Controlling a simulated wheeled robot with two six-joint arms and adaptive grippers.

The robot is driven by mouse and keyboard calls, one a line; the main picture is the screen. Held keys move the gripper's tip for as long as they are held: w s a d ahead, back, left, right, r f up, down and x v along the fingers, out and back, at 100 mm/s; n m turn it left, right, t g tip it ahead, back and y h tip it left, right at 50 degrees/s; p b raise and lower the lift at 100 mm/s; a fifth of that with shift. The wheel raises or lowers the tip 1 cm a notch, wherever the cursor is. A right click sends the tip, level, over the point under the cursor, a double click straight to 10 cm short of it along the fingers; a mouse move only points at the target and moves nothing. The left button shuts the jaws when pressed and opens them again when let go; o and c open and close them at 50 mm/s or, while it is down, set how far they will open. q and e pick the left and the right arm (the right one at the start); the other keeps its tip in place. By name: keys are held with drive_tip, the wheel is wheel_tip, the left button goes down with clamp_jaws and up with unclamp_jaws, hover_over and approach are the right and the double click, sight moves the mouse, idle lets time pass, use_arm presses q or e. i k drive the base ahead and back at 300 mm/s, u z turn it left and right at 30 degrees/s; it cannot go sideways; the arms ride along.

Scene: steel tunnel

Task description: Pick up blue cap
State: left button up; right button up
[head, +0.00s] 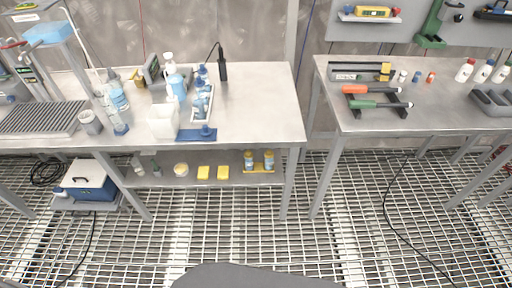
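I cannot tell for sure which thing is the blue cap. A small blue piece (207,131) stands on a flat blue mat (188,136) at the front of the left table. A small blue item (416,76) stands on the right table, between a small white item (402,76) and a small orange one (430,77); they are too small to make out. White bottles with dark or blue tops (484,72) stand farther right. Neither of my grippers is in view.
The left table (255,110) has a white box (162,122), a bottle tray (202,103) and free room at its right. The right table (345,122) holds orange- and green-handled tools (370,90). A gap parts the tables. The grating floor (340,235) is largely open; a cable (392,215) crosses it.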

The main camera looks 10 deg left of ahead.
sight(206, 131)
drive_tip(key=z, duration=0.35)
drive_tip(key=k, duration=0.55)
drive_tip(key=z, duration=0.85)
drive_tip(key=i, duration=1.45)
drive_tip(key=u, duration=1.1)
drive_tip(key=i, duration=0.85)
drive_tip(key=u, duration=0.9)
